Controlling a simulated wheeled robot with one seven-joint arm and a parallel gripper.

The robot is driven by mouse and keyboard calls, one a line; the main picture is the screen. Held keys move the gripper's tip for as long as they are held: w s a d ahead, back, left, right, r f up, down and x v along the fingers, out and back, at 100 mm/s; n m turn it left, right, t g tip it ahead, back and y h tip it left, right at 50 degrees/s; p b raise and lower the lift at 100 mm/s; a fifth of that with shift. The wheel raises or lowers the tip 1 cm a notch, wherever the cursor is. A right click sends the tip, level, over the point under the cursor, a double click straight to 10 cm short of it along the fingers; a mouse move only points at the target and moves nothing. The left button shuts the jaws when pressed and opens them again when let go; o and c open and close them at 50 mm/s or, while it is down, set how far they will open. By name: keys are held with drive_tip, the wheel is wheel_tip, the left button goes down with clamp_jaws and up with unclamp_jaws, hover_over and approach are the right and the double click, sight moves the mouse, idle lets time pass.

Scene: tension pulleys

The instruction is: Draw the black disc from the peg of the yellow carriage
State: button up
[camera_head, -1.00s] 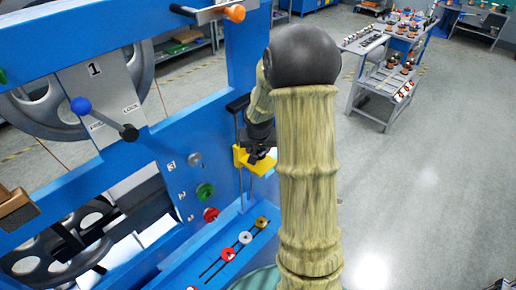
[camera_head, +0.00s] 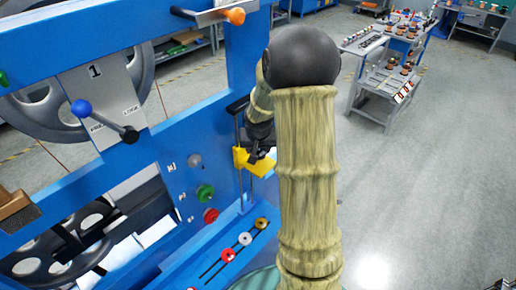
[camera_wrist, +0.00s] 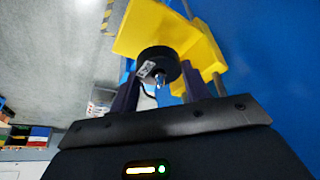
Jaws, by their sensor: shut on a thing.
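The yellow carriage (camera_wrist: 200,50) fills the upper middle of the wrist view, beside a blue panel. It also shows in the head view (camera_head: 262,168), on rods of the blue frame. The black disc (camera_wrist: 158,62) has a pale label on its face and lies between my two dark fingers, close against the carriage. A small shiny tip, apparently the peg (camera_wrist: 159,81), shows at the disc's middle. My gripper (camera_wrist: 160,76) is shut on the disc. In the head view my gripper (camera_head: 258,152) is small and dark at the carriage, and the disc cannot be made out.
The blue frame (camera_head: 235,60) stands close on the left of my arm. Coloured knobs (camera_head: 204,192) stick out of its panel, and a slotted blue ledge (camera_head: 228,262) with small discs lies below. A grey trolley (camera_head: 375,85) stands behind at the right. The floor at right is clear.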

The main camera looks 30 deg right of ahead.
drive_tip(key=shift+r, duration=0.1)
drive_tip(key=shift+r+p, duration=1.4)
drive_tip(key=shift+r, duration=0.3)
drive_tip(key=shift+r+p, duration=0.65)
drive_tip(key=shift+r, duration=0.2)
drive_tip(key=shift+r+p, duration=1.55)
drive_tip(key=shift+r, duration=0.5)
drive_tip(key=shift+f, duration=0.1)
